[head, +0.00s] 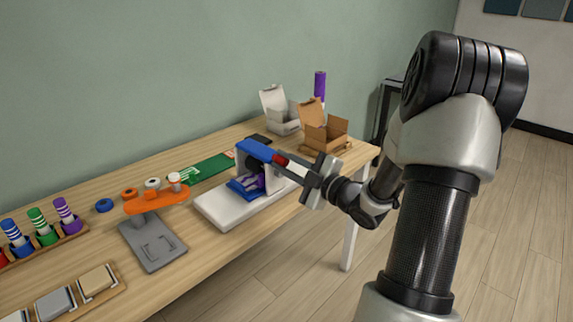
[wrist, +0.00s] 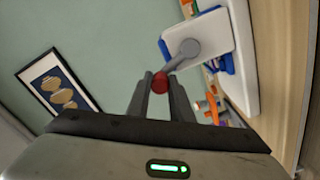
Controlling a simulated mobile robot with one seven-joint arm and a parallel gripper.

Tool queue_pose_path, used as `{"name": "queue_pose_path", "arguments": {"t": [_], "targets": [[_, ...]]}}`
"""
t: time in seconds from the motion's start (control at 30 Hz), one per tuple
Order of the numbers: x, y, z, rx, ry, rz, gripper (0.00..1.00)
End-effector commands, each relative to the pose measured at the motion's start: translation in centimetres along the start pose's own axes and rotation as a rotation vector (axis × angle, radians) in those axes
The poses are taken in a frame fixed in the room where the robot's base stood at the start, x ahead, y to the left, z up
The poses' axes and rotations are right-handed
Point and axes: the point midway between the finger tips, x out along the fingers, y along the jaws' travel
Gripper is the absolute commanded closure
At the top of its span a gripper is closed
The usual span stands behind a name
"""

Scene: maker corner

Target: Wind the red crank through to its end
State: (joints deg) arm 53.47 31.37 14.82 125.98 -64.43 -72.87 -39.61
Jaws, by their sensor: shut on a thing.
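The red crank knob (wrist: 160,83) sits between the two fingers of my gripper (wrist: 160,88), which is shut on it. A grey crank arm (wrist: 182,52) runs from the knob up and right to a hub on the white side of the machine (wrist: 212,40). In the head view the machine has a blue top (head: 257,151), a white base (head: 222,209) and a purple piece inside a blue part. My gripper (head: 288,164) reaches it from the right there, and only a little red of the knob (head: 281,160) shows.
An orange stand (head: 157,201) with a grey base (head: 152,243) is left of the machine. Open boxes, one white (head: 280,116) and one brown (head: 324,137), stand behind it. Marker holders and small blocks fill the table's left end. The table's front edge is close to the machine.

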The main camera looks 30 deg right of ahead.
Motion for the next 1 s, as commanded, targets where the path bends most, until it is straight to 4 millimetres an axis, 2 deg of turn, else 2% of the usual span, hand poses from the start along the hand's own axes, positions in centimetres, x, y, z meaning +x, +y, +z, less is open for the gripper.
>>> {"name": "queue_pose_path", "arguments": {"t": [0.5,0.8,1.0], "targets": [[0.0,-2.9,-1.0,-0.452,0.002,-0.005,1.00],[0.1,-3.9,-1.1,-0.613,0.004,-0.004,1.00],[0.0,-4.1,-1.0,-0.661,0.004,-0.004,1.00]]}}
